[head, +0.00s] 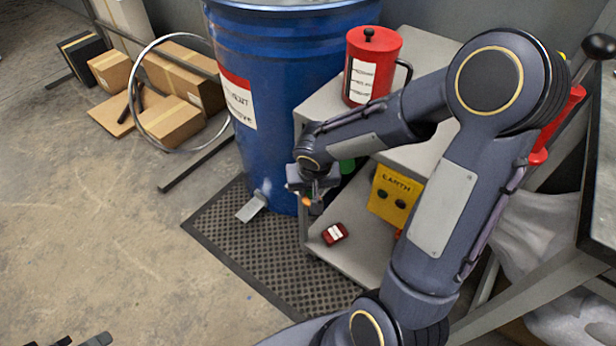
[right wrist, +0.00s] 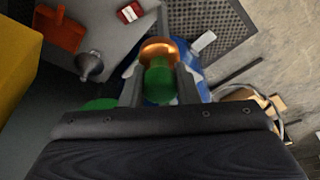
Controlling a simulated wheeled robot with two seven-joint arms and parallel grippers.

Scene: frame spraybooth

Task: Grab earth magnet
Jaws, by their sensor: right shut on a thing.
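The earth magnet (right wrist: 158,68), with a copper-coloured cap and a green body, is between the fingers of my right gripper (right wrist: 160,88) in the right wrist view. The gripper is shut on it. In the head view my right gripper (head: 310,190) hangs near the cart's left edge, in front of the blue drum, with a small orange part of the magnet (head: 307,201) showing below it. Dark tips of my left gripper (head: 85,340) show at the bottom left edge, cut off by the frame.
The grey cart (head: 350,243) carries a small red box (head: 334,234) on its lower shelf and a red can (head: 372,65) on top. The blue drum (head: 285,90) stands behind on a black grid mat (head: 225,225). The floor at left is clear before the cardboard boxes (head: 175,122).

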